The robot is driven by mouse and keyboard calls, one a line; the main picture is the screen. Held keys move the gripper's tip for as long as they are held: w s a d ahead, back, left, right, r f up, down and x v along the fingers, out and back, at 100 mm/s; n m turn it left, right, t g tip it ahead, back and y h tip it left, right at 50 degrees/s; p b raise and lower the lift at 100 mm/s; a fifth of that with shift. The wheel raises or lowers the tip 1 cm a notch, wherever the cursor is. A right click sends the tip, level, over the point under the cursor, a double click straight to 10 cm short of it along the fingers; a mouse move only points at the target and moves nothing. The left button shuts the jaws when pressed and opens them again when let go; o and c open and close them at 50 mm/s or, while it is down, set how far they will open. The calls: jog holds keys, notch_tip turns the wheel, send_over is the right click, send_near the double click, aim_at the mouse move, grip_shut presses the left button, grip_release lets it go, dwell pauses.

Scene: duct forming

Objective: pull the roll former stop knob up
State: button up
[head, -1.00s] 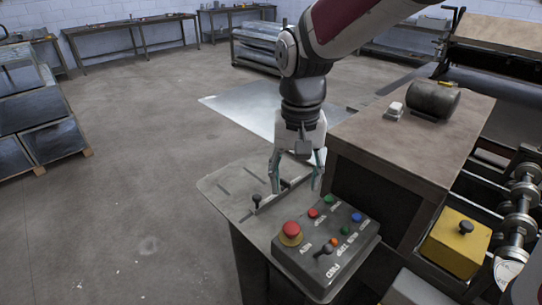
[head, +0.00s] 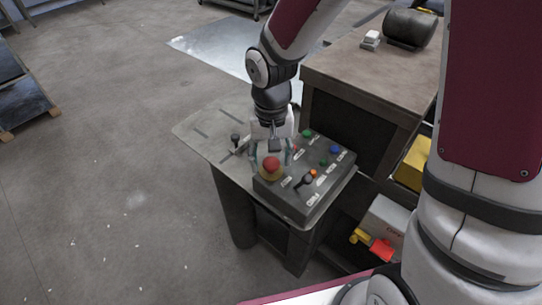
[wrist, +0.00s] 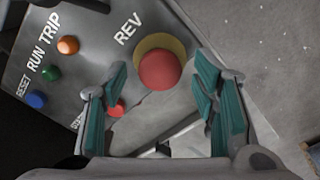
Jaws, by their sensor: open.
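The stop knob (head: 271,164) is a red mushroom head on a yellow ring, at the near left corner of the grey control box (head: 318,200). My gripper (head: 271,152) is open and empty, pointing down at the knob from just above and behind it. In the wrist view the red knob (wrist: 160,70) shows between and past the teal-padded fingertips (wrist: 161,82), with a gap to each side. I see no contact; the exact height of the fingertips over the knob is hard to tell.
Close by on the box are an orange button (head: 313,172), a blue button (head: 335,150), green buttons and a black selector lever (head: 308,180). A small black-knobbed lever (head: 235,138) stands on the metal table top (head: 205,122). A wooden-topped bench (head: 365,75) rises behind.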

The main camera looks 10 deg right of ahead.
aim_at(271, 161)
grip_shut()
jog(key=shift+r+p, duration=0.45)
jog(key=shift+r, duration=0.2)
grip_release()
notch_tip(271, 161, up, 12)
dwell(0.5)
dwell(0.4)
